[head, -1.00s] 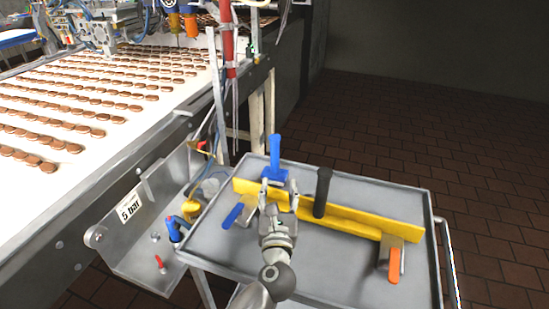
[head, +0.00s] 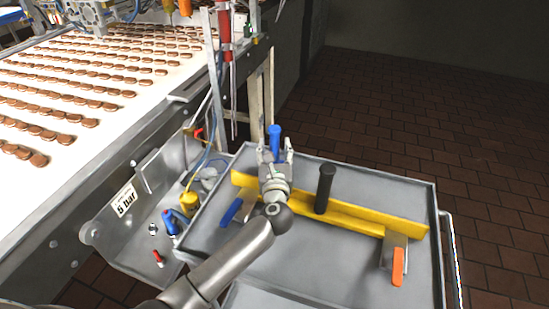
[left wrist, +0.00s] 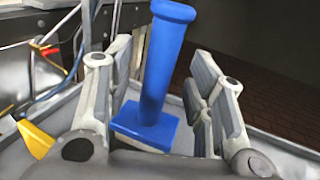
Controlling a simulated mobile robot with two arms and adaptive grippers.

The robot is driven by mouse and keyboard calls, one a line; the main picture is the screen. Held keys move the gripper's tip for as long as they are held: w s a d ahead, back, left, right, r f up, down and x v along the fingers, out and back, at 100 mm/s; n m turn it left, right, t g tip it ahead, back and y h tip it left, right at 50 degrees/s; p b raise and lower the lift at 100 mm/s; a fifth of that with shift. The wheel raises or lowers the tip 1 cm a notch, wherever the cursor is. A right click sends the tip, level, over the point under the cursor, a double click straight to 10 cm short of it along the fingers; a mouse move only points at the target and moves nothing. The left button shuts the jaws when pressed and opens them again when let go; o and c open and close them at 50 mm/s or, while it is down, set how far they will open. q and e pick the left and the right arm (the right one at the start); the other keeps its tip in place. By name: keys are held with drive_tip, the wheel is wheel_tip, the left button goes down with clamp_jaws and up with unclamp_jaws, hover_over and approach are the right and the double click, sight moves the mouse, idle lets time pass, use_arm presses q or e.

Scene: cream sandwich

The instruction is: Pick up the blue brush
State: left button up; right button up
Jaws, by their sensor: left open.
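The blue brush (head: 274,133) stands upright at the far edge of the grey tray, handle up. My left gripper (head: 275,151) is open just in front of it, and its fingers cover the brush's lower part in the head view. In the left wrist view the brush (left wrist: 160,65) has a round handle on a flat square base, standing between the two open fingers of my left gripper (left wrist: 164,80). There are gaps on both sides and no grip shows. My right gripper is in neither view.
The grey tray (head: 330,265) also holds a long yellow bar (head: 355,220), a black upright handle (head: 324,188), a blue-handled tool (head: 231,212) and an orange-handled scraper (head: 397,266). A conveyor (head: 110,75) with rows of biscuits runs at left. Brown floor lies open at right.

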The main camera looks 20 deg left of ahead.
use_arm(q)
drive_tip(key=shift+w+a, duration=0.2)
drive_tip(key=shift+w, duration=0.5)
drive_tip(key=shift+w+a, duration=0.2)
drive_tip(key=shift+w, duration=0.35)
drive_tip(key=shift+c, duration=1.8)
drive_tip(key=c, duration=0.7)
clamp_jaws()
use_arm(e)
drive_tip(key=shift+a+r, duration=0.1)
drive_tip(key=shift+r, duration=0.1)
use_arm(q)
drive_tip(key=shift+r, duration=0.1)
